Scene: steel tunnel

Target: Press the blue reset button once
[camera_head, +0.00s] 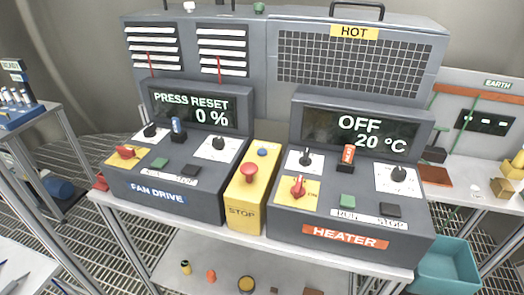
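A small round blue button (262,152) sits on the upper part of the yellow stop box (245,205). A red mushroom button (249,172) is on the same box, nearer to me. The box stands between the fan drive console (175,205) and the heater console (345,250). The fan drive display (195,108) reads "PRESS RESET" and "0 %". A blue upright part (178,130) stands on the fan drive console. Neither of my grippers shows in the head view, and nothing touches the blue button.
The heater display (362,131) reads "OFF" and "20 °C". Knobs and switches crowd both consoles, including a red rotary switch (130,152) and an orange upright part (348,155). A teal bin (448,268) is at the lower right. Small items lie on the shelf below.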

